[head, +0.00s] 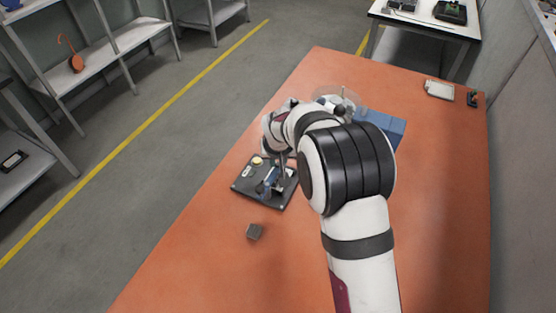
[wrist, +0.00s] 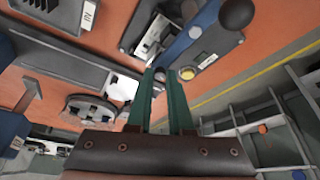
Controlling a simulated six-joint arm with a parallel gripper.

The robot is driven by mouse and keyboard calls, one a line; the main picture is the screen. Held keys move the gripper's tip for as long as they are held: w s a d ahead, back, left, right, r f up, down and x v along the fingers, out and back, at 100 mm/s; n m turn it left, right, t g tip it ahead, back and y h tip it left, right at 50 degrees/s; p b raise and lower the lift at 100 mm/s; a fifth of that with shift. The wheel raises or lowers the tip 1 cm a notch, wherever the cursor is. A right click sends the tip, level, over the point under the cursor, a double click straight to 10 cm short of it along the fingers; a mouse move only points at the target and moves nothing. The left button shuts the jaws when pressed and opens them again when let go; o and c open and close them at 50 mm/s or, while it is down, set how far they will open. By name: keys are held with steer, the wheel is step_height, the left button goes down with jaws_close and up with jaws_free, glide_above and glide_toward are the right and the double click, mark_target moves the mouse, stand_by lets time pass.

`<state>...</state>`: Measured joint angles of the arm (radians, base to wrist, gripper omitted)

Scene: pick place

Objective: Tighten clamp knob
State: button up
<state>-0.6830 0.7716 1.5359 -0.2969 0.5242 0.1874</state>
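The clamp fixture is a dark plate (head: 245,187) on the orange table, with a blue part (head: 268,184) and a pale round button (head: 257,161). My gripper (head: 281,182) reaches down over its right side. In the wrist view, my gripper's two green fingers (wrist: 161,78) stand a narrow gap apart, and I see nothing clearly held between them. A blue lever (wrist: 196,30) with a black ball knob (wrist: 236,13) lies just beyond and right of the tips. A pale round button (wrist: 187,73) shows beside the right fingertip. Contact cannot be told.
A blue box (head: 381,126) stands behind my arm. A white tray (head: 440,89) and a small black item (head: 472,99) lie at the far right. The front left tabletop is clear.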

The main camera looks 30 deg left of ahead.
jaws_close()
steer(key=m, duration=0.2)
steer(key=m+h, duration=0.2)
steer(key=m, duration=0.1)
steer(key=shift+a+m+t, duration=0.3)
steer(key=shift+t, duration=0.1)
steer(key=shift+a+m+g+h, duration=0.2)
steer(key=shift+m+h, duration=0.35)
steer(key=shift+m, duration=0.9)
steer(key=shift+a+m+g+h, duration=0.15)
steer(key=shift+m+h, duration=0.4)
steer(key=shift+m, duration=0.9)
steer(key=shift+d, duration=0.1)
steer(key=o, duration=0.8)
jaws_free()
steer(key=shift+c, duration=0.2)
steer(key=v, duration=1.6)
